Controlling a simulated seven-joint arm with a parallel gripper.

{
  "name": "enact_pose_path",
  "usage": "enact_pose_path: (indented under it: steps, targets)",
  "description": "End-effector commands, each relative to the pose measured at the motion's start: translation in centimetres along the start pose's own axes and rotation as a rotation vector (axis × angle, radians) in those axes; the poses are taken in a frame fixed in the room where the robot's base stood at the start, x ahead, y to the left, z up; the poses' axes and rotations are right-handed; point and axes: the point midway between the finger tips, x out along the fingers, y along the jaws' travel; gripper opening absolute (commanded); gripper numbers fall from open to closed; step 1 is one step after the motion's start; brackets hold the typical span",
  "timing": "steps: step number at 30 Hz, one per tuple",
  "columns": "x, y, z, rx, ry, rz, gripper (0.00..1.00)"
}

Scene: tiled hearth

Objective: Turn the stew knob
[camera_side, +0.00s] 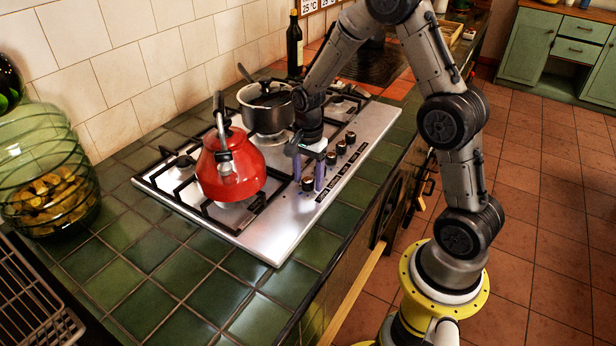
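A row of dark round knobs runs along the right side of the steel gas hob (280,235), with small black label plates beside them. The label words are too small to read surely, so I cannot tell which knob is the stew knob. My gripper (308,177) points down over the near end of the row. Its two purple fingers stand apart, with the nearest knob (308,185) showing low between their tips. I cannot tell whether either finger touches it. Farther knobs (341,147) show behind and to the right of the gripper.
A red kettle (230,170) stands on the near burner, close left of my gripper. A steel pot (266,110) stands on a burner behind it. A dark bottle (294,45) is at the back. A green glass jar (50,190) is at left. The green tiles (185,295) in front are clear.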

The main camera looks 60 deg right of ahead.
Motion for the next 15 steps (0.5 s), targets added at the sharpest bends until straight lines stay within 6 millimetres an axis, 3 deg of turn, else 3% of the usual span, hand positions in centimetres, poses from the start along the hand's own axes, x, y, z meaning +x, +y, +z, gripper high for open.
enact_pose_path:
  steps: [1,9,15]
  targets:
    - [-0.01,-0.01,0.00,0.000,0.000,0.000,0.52]
    - [-0.04,-0.01,0.00,0.000,0.000,0.000,0.03]
    - [-0.05,0.00,-0.01,-0.002,0.000,0.000,0.00]
